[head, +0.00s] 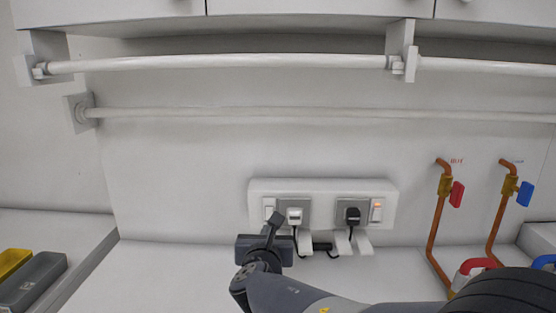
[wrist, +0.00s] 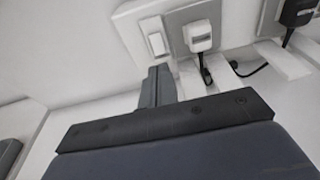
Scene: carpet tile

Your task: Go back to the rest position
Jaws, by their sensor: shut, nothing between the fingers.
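My gripper (head: 276,219) is in front of a white double socket panel (head: 323,188) on the back wall in the head view. Its fingers are together with nothing between them. In the wrist view my gripper (wrist: 159,72) points at the lower left part of the panel, below a white switch (wrist: 155,38). I cannot tell whether the fingertips touch the panel. A white plug (head: 295,215) sits in the left socket and a black plug (head: 353,215) in the right one. A switch at the panel's right end (head: 377,210) shows an orange light.
Copper pipes with a red valve handle (head: 457,194) and a blue valve handle (head: 525,193) stand to the right. White rails (head: 220,62) run along the wall above. A grey box (head: 36,280) and a yellow one (head: 13,262) lie at the left.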

